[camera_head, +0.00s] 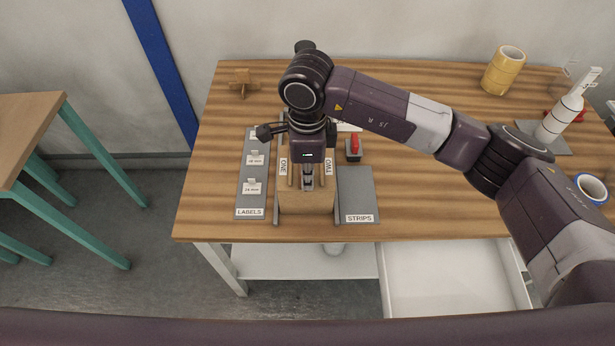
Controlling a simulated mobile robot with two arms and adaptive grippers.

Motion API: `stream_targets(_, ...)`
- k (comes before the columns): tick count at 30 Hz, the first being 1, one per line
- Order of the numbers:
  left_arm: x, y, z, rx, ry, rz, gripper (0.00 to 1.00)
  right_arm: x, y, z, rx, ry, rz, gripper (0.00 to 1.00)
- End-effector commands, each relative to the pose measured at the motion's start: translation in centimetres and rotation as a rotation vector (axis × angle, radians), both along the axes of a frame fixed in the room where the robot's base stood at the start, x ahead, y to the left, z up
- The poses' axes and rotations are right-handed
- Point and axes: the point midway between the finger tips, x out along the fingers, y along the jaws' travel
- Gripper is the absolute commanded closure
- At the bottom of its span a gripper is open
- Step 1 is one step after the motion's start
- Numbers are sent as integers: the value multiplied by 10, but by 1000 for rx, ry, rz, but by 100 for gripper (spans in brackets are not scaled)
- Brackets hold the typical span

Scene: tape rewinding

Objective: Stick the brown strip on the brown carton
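The brown carton (305,203) stands near the table's front edge, between upright guides marked ONE and TWO. My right gripper (308,184) points down over the middle of the carton, with its fingertips at or just above the carton's top. The fingers are small and dark here, so I cannot tell whether they are open or shut. I cannot make out a brown strip against the brown carton. The grey STRIPS board (357,190) right of the carton looks bare where it shows. My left gripper is not in view. My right arm hides the carton's far part.
A grey LABELS board (252,199) with white labels lies left of the carton. A red-handled item (354,146) stands behind the STRIPS board. Yellow tape rolls (503,71), a white bottle-like item (560,118) and a blue-rimmed roll (589,189) are at right. A white drawer (455,280) is open below.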

Motion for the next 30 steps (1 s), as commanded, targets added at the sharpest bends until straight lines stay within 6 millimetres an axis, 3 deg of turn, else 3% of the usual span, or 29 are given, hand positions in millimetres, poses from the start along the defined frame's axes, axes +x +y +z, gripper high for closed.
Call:
stream_targets(4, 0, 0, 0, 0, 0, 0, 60, 0, 0, 0, 0, 0, 0, 100)
stream_targets(11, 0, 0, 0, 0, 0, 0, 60, 0, 0, 0, 0, 0, 0, 75)
stream_targets(17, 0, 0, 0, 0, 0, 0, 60, 0, 0, 0, 0, 0, 0, 75)
stream_targets(20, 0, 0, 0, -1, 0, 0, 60, 0, 0, 0, 0, 0, 0, 67)
stream_targets(30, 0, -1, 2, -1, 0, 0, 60, 0, 0, 3, 0, 0, 0, 67)
